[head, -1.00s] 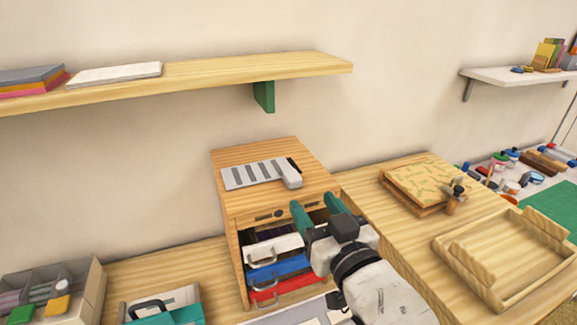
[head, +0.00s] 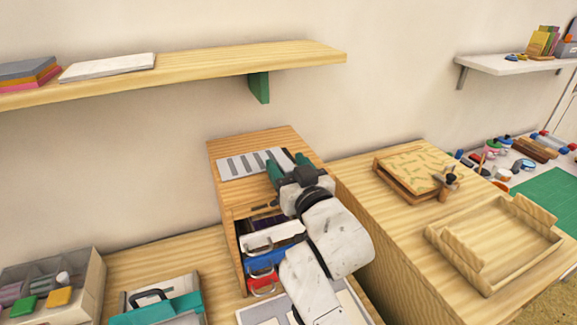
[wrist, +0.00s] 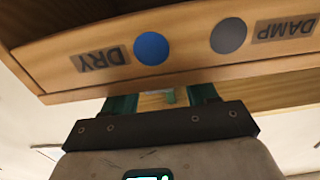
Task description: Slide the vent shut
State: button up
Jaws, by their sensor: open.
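The vent is a pale plate (head: 236,168) with several grey slots, lying on top of the small wooden cabinet (head: 228,150). The slots show in the head view. In the wrist view the two fingers (wrist: 162,99) are apart, partly behind the cabinet's front edge. That front (wrist: 190,62) carries a blue dot by DRY and a grey dot by DAMP, seen upside down.
Below the vent, white (head: 270,238), blue (head: 262,264) and red (head: 265,281) drawers with metal handles jut out under my arm. A wooden shelf (head: 200,72) hangs above. A wooden tray (head: 500,290) lies at right.

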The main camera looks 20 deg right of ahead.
jog(key=shift+c, duration=0.2)
grip_shut()
dwell(0.3)
